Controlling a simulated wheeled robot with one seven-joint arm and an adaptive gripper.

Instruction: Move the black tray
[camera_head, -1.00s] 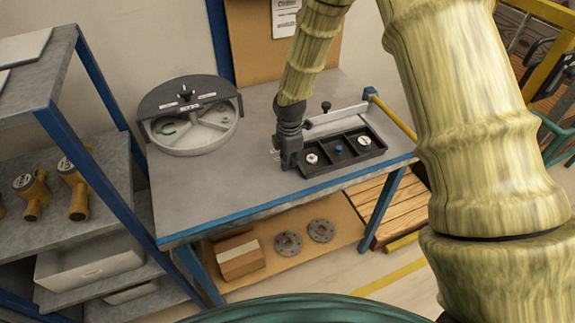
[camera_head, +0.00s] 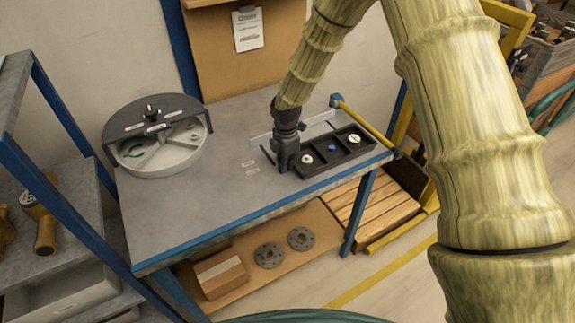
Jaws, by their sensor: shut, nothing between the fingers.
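The black tray (camera_head: 345,157) lies on the right part of the grey workbench (camera_head: 225,205), near its right end. It has compartments with two pale round parts and a blue part (camera_head: 332,149) in them. My gripper (camera_head: 284,168) is shut, with nothing visible between its fingers. It points down at the tray's left end, close beside it. I cannot tell whether it touches the tray.
A round grey bin with a half lid (camera_head: 165,158) stands at the bench's left. A metal bar (camera_head: 318,118) and a yellow bar (camera_head: 372,122) lie behind the tray. The bench's front middle is clear.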

